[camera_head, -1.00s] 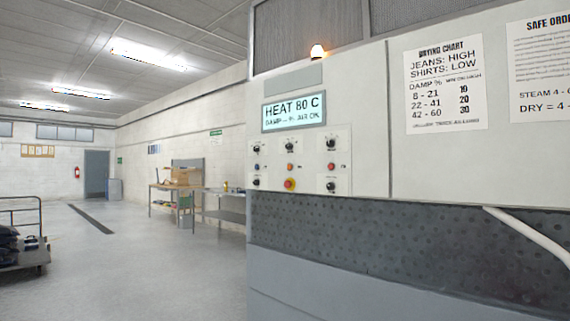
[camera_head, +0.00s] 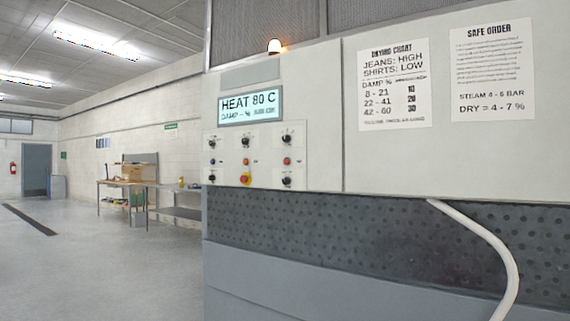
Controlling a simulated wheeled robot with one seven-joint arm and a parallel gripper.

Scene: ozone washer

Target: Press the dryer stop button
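The dryer's light grey control panel (camera_head: 267,160) faces me left of centre, with several black knobs and small coloured buttons. A larger button, red on a yellow base (camera_head: 246,180), sits low in the middle of the panel. Small red buttons sit above it and to its right (camera_head: 287,161), and a blue one (camera_head: 212,161) is at the left. The button labels are too small to read. Above them a lit display (camera_head: 250,105) reads "HEAT 80 C". My gripper is not in view.
A drying chart (camera_head: 394,85) and a "SAFE ORDER" sheet (camera_head: 492,72) hang to the right. A white hose (camera_head: 490,240) curves down the front. Open floor (camera_head: 110,260) lies left, with a worktable (camera_head: 128,185) behind.

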